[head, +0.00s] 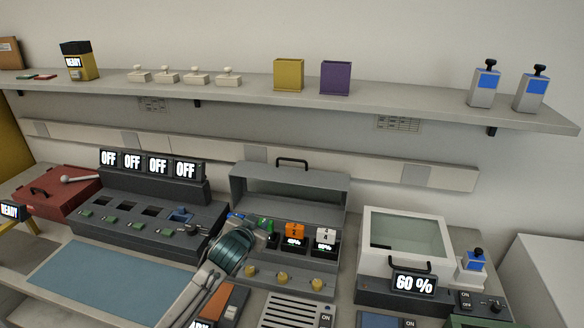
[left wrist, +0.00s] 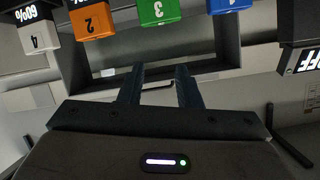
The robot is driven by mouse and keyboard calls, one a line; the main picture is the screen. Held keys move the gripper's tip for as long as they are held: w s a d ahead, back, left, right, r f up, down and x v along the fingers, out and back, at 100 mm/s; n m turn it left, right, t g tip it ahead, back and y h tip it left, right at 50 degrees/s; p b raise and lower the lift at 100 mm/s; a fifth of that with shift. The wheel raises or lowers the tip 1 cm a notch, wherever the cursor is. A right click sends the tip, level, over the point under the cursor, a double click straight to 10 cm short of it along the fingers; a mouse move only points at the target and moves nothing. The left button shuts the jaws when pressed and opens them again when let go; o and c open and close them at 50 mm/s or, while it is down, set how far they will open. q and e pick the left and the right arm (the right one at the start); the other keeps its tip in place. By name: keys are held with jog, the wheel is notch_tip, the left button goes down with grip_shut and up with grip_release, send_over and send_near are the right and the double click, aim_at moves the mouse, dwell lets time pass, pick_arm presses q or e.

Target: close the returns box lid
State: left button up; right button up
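No label reading "returns" is legible. A grey box (head: 235,190) in the middle of the bench has its lid (head: 320,182) raised at the back, with a black handle (head: 292,162) on top. Numbered batteries stand in it, including an orange one (head: 295,231) and a white one (head: 324,236). My left gripper (head: 255,221) is over its front left part. In the left wrist view its fingers (left wrist: 160,85) are apart with nothing between them, and the numbered batteries appear upside down beyond. A red box (head: 60,193) with a dark handle sits at the left, its lid looking shut. My right gripper is out of view.
A grey unit (head: 110,213) with several OFF displays stands left of the grey box. A blue mat (head: 105,272) lies clear at front left. A shelf (head: 400,103) runs above.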

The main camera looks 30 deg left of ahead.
pick_arm(q)
jog(key=w+r+m, duration=0.4)
jog(key=w+m, duration=0.2)
jog(key=m, duration=0.1)
jog(key=m+t, duration=0.2)
jog(key=m, duration=0.6)
send_near(296, 161)
jog(key=p+x, duration=0.1)
jog(key=x, duration=0.6)
jog(key=shift+w+a+f+p, duration=0.1)
jog(key=shift+w+p, duration=0.2)
jog(key=shift+w, duration=0.25)
jog(key=shift+c, duration=0.4)
grip_shut()
